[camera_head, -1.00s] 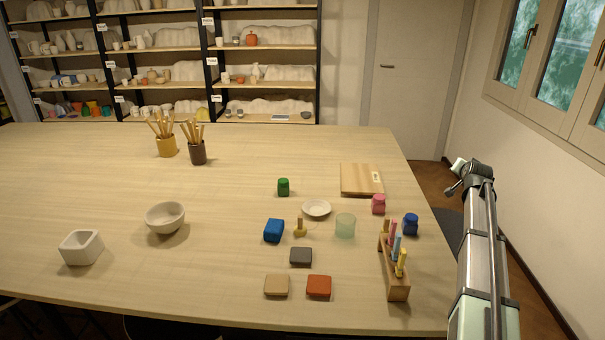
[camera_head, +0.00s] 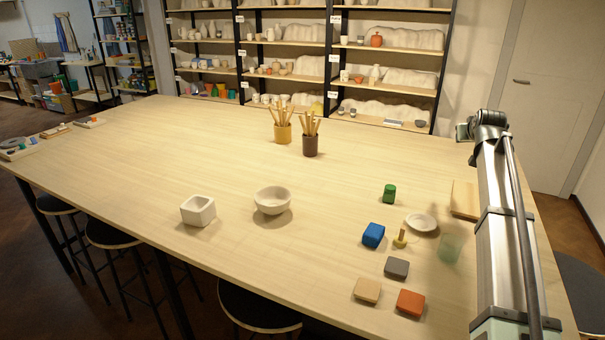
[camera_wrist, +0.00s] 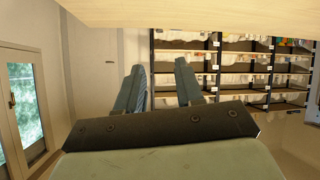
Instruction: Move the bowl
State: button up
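A round cream bowl (camera_head: 272,201) stands upright on the wooden table (camera_head: 190,140), near the middle of the head view. A white square bowl-like container (camera_head: 198,211) stands just left of it, apart from it. My gripper (camera_wrist: 162,80) shows in the wrist view with its two fingers spread apart and nothing between them. It faces the shelves and wall, and the bowl is not in the wrist view. In the head view my arm rises at the right, well away from the bowl; the fingers are not visible there.
Brush pots, yellow (camera_head: 283,133) and dark (camera_head: 310,145), stand behind the bowl. To its right are a green jar (camera_head: 389,193), blue block (camera_head: 373,235), white dish (camera_head: 421,222), glass cup (camera_head: 450,247), and grey (camera_head: 396,267), beige (camera_head: 367,290) and orange (camera_head: 410,302) blocks. The table's left is mostly clear.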

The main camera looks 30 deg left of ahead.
jog(key=s+a+f+n+g+y, duration=0.1)
jog(key=s+a+n, duration=0.1)
jog(key=a, duration=0.5)
jog(key=s+a+f+n+g, duration=0.1)
jog(key=s+a+n, duration=0.15)
jog(key=a, duration=0.55)
jog(key=n+g+h, duration=0.2)
jog(key=n+g, duration=0.5)
jog(key=n, duration=0.7)
send_over(270, 207)
jog(key=s, duration=0.3)
jog(key=f, duration=0.2)
jog(key=d+f, duration=0.1)
jog(key=f, duration=0.1)
jog(key=shift+w+f, duration=0.15)
jog(key=x, duration=1.3)
jog(key=shift+w+a+f, duration=0.1)
jog(key=shift+a+f, duration=0.15)
jog(key=shift+f, duration=0.15)
jog(key=shift+c, duration=0.5)
grip_shut()
